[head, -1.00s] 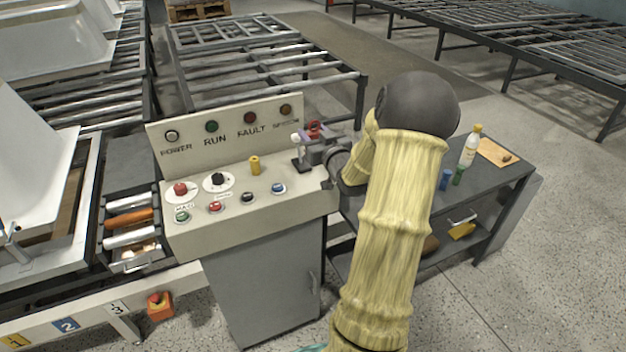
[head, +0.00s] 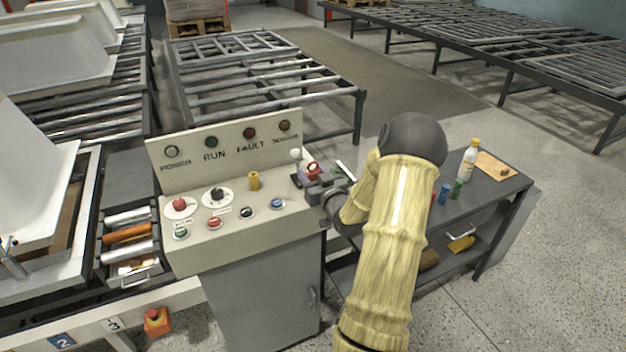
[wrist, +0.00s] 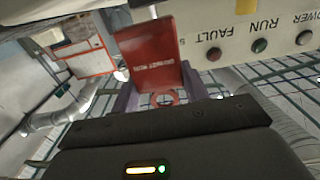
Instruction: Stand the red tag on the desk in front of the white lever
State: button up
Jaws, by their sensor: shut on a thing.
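The red tag (head: 313,169) is held in my gripper (head: 312,182) at the right end of the control desk (head: 205,246). In the wrist view the red tag (wrist: 152,52) shows its lettered face and a ring at its lower end, between the purple fingers of my gripper (wrist: 160,96). The white lever (head: 296,155) has a round white knob and stands just left of the tag. Its base is partly hidden by my gripper. I cannot tell whether the tag touches the desk.
The indicator panel (head: 225,145) rises behind. A side table (head: 490,190) on the right bears a bottle (head: 468,160) and small coloured cylinders.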

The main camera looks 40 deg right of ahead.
jog(key=shift+f, duration=0.95)
jog(key=shift+f, duration=0.15)
jog(key=o, duration=1)
jog(key=shift+c, duration=0.2)
